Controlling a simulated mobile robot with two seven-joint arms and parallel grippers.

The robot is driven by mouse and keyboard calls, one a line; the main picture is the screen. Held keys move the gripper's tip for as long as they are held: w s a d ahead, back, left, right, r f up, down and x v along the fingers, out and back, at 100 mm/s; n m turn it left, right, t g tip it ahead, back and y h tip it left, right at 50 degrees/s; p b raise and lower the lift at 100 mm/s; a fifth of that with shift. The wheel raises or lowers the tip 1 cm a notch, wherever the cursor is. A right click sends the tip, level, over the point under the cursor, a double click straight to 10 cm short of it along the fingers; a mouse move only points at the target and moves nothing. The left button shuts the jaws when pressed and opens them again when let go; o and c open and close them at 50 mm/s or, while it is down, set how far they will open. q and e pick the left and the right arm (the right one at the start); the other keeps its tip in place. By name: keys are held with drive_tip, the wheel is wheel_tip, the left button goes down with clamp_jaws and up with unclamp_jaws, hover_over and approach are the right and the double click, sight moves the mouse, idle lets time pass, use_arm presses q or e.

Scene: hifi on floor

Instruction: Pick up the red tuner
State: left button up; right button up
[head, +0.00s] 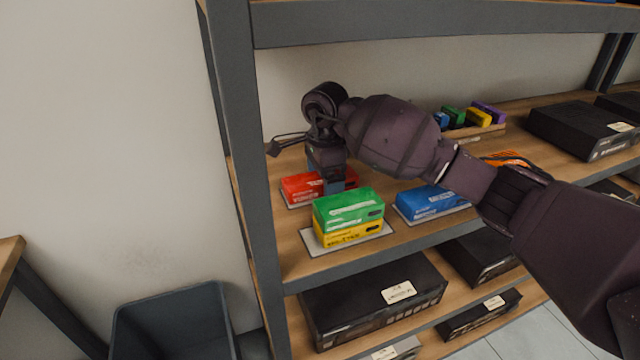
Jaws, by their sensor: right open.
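The red tuner (300,187) is a red box lying on a pale pad on the wooden shelf, at the back left near the shelf post. My right arm comes in from the right, and my right gripper (334,187) points down at the right part of the red tuner. It is open; its fingers are partly hidden behind the green box, so I cannot tell whether they touch the tuner. The tuner's right side is partly covered by the gripper and the green box. My left gripper is not in the head view.
A green box (347,207) sits on a yellow box (352,234) just in front of the tuner. A blue box (432,202) lies to the right. A tray of small coloured items (470,132) stands behind. A grey shelf post (240,150) rises at left; a grey bin (175,325) stands below.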

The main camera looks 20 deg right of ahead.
drive_tip(key=shift+c, duration=1)
drive_tip(key=c, duration=1)
drive_tip(key=shift+o, duration=0.2)
drive_tip(key=shift+r, duration=0.15)
